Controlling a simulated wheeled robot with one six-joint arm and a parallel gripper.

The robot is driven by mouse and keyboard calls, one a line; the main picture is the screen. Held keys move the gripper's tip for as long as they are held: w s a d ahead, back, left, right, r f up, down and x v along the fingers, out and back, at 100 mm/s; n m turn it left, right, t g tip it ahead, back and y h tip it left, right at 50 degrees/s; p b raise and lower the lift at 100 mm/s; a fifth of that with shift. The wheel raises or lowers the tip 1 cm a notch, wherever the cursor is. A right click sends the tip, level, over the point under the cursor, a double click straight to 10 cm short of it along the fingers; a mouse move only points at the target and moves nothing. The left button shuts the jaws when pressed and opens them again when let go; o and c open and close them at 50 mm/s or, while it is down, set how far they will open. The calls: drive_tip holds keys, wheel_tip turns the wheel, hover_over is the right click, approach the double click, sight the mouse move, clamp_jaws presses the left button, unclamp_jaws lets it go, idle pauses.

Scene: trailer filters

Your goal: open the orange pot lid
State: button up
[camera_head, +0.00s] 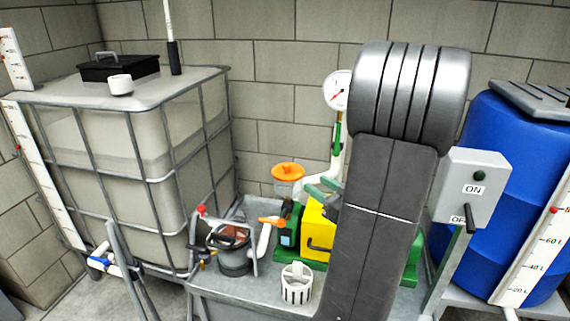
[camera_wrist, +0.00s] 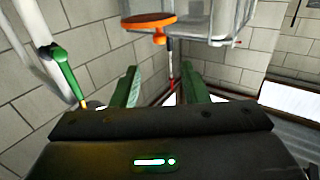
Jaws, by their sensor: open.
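The orange pot lid (camera_head: 288,171) is a round disc on top of a clear pot (camera_head: 286,189), left of the yellow and green pump. It also shows in the wrist view as an orange disc (camera_wrist: 148,20) with a knob, beyond the fingertips near the top edge. My gripper (camera_head: 322,190) has green fingers and is just right of the lid in the head view, apart from it. In the wrist view my gripper (camera_wrist: 162,88) is open, with nothing between the fingers. My arm hides part of the pump.
A pipe with a green-handled valve (camera_wrist: 68,75) and a gauge (camera_head: 337,90) rises behind the pump (camera_head: 316,228). A dark pot-like strainer (camera_head: 234,250) and a white basket (camera_head: 297,285) sit on the metal bench. A caged tank (camera_head: 160,130) is left, a blue barrel (camera_head: 510,180) right.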

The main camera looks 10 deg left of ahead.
sight(289, 167)
drive_tip(key=x, duration=1.3)
drive_tip(key=shift+w+a, duration=0.15)
clamp_jaws()
